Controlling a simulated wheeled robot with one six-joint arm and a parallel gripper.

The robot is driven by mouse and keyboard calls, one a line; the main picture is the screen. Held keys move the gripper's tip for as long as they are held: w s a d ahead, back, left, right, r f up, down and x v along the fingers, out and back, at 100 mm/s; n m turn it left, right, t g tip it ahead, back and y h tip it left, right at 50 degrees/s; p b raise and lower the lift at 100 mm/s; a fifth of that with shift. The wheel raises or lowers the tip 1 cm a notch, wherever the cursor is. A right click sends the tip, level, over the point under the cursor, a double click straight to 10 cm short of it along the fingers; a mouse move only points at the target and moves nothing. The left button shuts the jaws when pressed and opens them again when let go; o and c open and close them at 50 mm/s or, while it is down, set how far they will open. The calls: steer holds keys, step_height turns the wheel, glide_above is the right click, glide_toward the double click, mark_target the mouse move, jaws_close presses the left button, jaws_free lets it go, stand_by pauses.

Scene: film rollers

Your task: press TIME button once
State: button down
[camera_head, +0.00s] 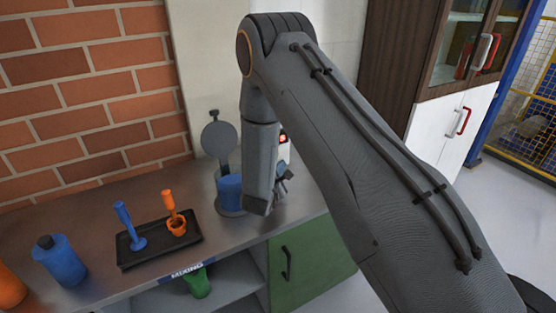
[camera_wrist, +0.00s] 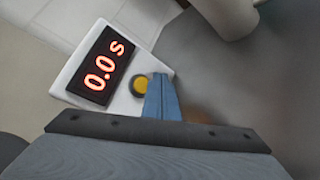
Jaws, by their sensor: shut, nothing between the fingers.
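A white timer box (camera_wrist: 72,82) shows in the wrist view, with a dark display (camera_wrist: 103,65) reading 0.0 s in red digits. A round yellow button (camera_wrist: 139,84) in a dark ring sits on its face beside the display; no label on it is legible. My gripper (camera_wrist: 160,82) is shut and empty, its blue-grey fingertips just right of the button in the picture. I cannot tell whether they touch the box. In the head view my gripper (camera_head: 283,180) is partly hidden by my arm, and only a bit of the lit display (camera_head: 283,138) shows behind it.
A blue container (camera_head: 230,188) on a round stand is close left of my arm. A black tray (camera_head: 190,243) holds a blue and an orange tool. A blue bottle (camera_head: 60,261) stands farther left. A brick wall (camera_head: 85,90) backs the grey counter (camera_head: 90,200).

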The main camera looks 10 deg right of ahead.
steer(key=shift+w+a+b, duration=0.15)
steer(key=shift+w+a, duration=0.05)
steer(key=shift+w, duration=0.35)
steer(key=shift+w+a+b, duration=0.15)
steer(key=shift+w, duration=0.4)
steer(key=shift+w+a, duration=0.3)
steer(key=shift+w, duration=0.35)
stand_by(2.0)
steer(key=shift+s+d, duration=0.1)
steer(key=shift+s, duration=0.1)
steer(key=shift+s+d, duration=0.2)
steer(key=shift+s, duration=0.45)
steer(key=shift+s+p, duration=0.1)
steer(key=shift+p, duration=0.2)
steer(key=shift+s+d+p, duration=0.25)
steer(key=shift+s+p, duration=0.1)
steer(key=shift+s, duration=0.4)
steer(key=shift+s+d+p, duration=0.25)
steer(key=shift+s+p, duration=0.15)
steer(key=shift+s, duration=0.4)
steer(key=shift+s+d+p, duration=0.25)
steer(key=shift+s+p, duration=0.1)
steer(key=shift+s, duration=0.4)
